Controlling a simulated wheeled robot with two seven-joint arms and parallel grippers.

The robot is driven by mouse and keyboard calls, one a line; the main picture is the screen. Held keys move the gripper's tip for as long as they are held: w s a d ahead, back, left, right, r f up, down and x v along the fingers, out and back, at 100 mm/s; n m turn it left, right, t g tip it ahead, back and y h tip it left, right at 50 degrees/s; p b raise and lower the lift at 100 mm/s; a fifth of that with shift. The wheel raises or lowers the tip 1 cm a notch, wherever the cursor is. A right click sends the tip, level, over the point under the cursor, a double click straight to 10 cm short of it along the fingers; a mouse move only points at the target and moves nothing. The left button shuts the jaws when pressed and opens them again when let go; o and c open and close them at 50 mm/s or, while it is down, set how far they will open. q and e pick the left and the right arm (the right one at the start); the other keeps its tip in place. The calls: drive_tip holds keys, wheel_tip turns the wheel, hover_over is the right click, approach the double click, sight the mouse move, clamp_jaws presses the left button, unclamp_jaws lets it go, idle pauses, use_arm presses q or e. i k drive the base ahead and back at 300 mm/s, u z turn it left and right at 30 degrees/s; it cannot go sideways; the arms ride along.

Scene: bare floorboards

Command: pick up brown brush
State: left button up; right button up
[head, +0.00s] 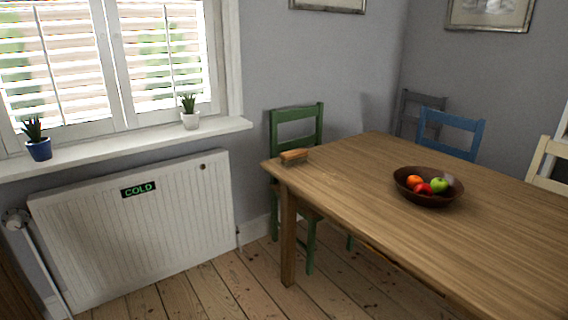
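The brown brush (294,155) lies on the wooden table (345,172), close to the table's near left corner in the head view. It has a light brown back, and its long side runs roughly left to right. Nothing touches it from above. Neither of my grippers shows in the head view.
A dark bowl (428,198) of fruit stands mid-table. A green chair (297,128) is at the table's left end, a blue chair (451,133) behind it. A white radiator (137,230) marked COLD is under the windowsill (120,146). Bare floorboards (205,292) lie in front.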

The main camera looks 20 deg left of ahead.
sight(297, 155)
drive_tip(key=u, duration=0.75)
drive_tip(key=i, duration=0.55)
drive_tip(key=u, duration=0.6)
drive_tip(key=i, duration=0.9)
drive_tip(key=z, duration=0.3)
